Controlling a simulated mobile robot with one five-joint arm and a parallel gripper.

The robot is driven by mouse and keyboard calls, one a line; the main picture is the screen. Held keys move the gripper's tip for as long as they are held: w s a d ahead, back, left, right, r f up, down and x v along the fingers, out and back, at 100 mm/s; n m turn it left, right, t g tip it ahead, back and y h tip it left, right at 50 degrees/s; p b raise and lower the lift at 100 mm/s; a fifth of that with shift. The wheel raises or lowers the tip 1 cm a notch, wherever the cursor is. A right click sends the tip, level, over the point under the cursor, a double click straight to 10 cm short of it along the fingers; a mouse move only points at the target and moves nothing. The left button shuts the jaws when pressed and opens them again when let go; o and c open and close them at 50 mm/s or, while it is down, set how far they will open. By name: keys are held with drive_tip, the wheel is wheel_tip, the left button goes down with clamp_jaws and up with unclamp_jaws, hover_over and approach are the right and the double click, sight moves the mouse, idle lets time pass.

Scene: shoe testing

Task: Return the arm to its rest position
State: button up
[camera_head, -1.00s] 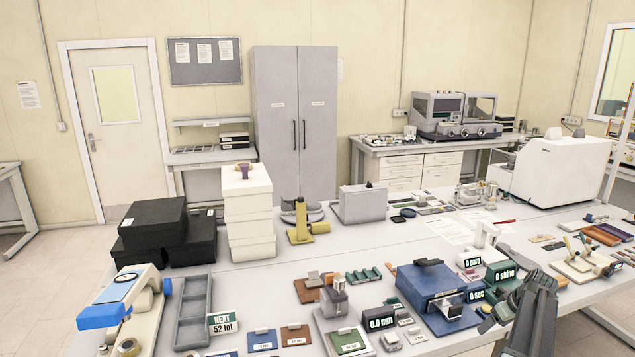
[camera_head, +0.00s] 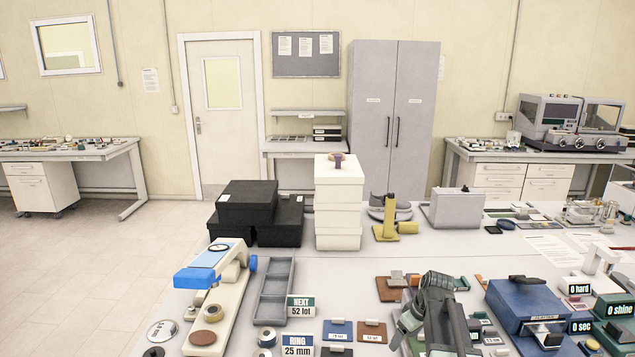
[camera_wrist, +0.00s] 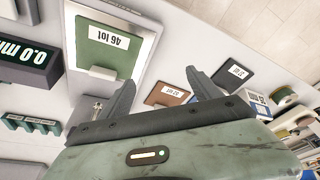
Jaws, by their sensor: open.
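My gripper (camera_head: 405,328) is low in the head view, right of centre, over the front of the grey bench (camera_head: 470,262). In the wrist view my gripper (camera_wrist: 160,88) has its two dark fingers spread apart, with nothing between them. Below it, in the wrist view, lie a green card marked 46 lot (camera_wrist: 108,48), a brown card (camera_wrist: 167,95) and a dark card (camera_wrist: 233,76). The fingers appear clear of these cards. My arm hides part of the bench in the head view.
A blue-and-cream device (camera_head: 222,290) and a grey tray (camera_head: 274,290) stand left on the bench. Black boxes (camera_head: 247,205) and stacked white boxes (camera_head: 339,205) stand behind. A blue box device (camera_head: 525,305) is right of my arm. The floor at left is clear.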

drive_tip(key=shift+g, duration=0.5)
drive_tip(key=s+a, duration=0.1)
drive_tip(key=a, duration=0.2)
drive_tip(key=s+a+f, duration=0.1)
drive_tip(key=s+a, duration=0.1)
drive_tip(key=a, duration=0.2)
drive_tip(key=s+a, duration=0.2)
drive_tip(key=a, duration=0.2)
drive_tip(key=shift+a+f+b, duration=0.25)
drive_tip(key=shift+b, duration=0.05)
drive_tip(key=s+a+m+g+h, duration=0.1)
drive_tip(key=s+m+h, duration=0.1)
drive_tip(key=s+m, duration=0.4)
drive_tip(key=s, duration=0.2)
drive_tip(key=shift+s+a+f+g, duration=0.25)
drive_tip(key=shift+s+a+g, duration=0.05)
drive_tip(key=shift+s+a, duration=0.05)
